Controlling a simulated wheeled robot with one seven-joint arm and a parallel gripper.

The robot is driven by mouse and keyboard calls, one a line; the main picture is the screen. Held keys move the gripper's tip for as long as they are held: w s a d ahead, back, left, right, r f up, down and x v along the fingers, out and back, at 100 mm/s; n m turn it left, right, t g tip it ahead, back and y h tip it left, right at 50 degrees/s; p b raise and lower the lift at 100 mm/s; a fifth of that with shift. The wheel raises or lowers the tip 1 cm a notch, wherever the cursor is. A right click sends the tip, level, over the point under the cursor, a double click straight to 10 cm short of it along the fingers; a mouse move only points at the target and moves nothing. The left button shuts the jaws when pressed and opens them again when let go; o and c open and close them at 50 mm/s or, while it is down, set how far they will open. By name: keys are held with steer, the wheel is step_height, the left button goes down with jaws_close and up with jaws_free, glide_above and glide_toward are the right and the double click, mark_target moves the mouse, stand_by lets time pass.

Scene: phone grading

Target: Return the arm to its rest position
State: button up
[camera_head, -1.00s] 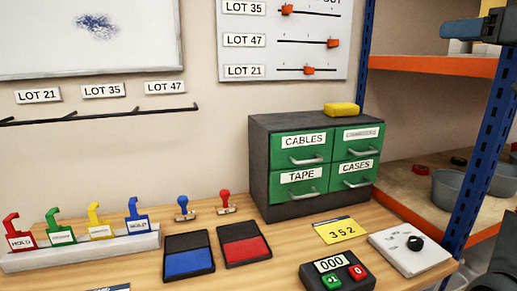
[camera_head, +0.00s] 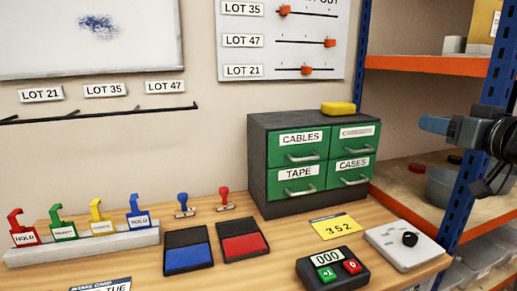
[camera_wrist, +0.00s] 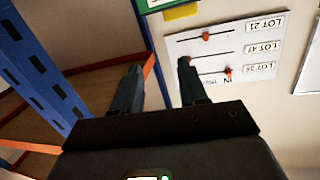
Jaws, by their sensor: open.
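My gripper (camera_head: 434,124) is at the right of the head view, in front of the blue-posted shelf and above the bench's right end. Its blue-grey fingers point left. In the wrist view my gripper (camera_wrist: 157,80) shows two dark fingers spread apart with nothing between them. The jaws are open and empty, and touch nothing that I can see. Most of my arm is outside the head view.
A blue shelf post (camera_head: 487,150) with orange shelf edges (camera_head: 430,66) stands close to my gripper. The green drawer cabinet (camera_head: 258,165) is left of it. The bench holds a counter box (camera_head: 333,268), ink pads (camera_head: 188,260), stamps and tags. Air above the bench's left is clear.

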steer(key=s+a+f+m+h, duration=0.1)
steer(key=s+f, duration=0.2)
steer(key=f, duration=0.3)
steer(key=s+a+f+g+h, duration=0.1)
steer(key=s+f, duration=0.1)
steer(key=f, duration=0.4)
steer(key=s+f+m+h, duration=0.1)
steer(key=s+f, duration=0.2)
steer(key=f, duration=0.3)
steer(key=s+a+f, duration=0.4)
steer(key=s+f, duration=0.7)
steer(key=s, duration=0.2)
steer(key=s+a+f, duration=0.2)
steer(key=s, duration=0.5)
steer(key=s+a+f, duration=0.1)
steer(key=s+a, duration=0.1)
steer(key=s, duration=0.5)
steer(key=s+a+r, duration=0.2)
steer(key=s, duration=0.6)
steer(key=s+a+r+n+g, duration=0.1)
steer(key=s+a+r, duration=0.1)
steer(key=s, duration=0.6)
steer(key=shift+r, duration=0.15)
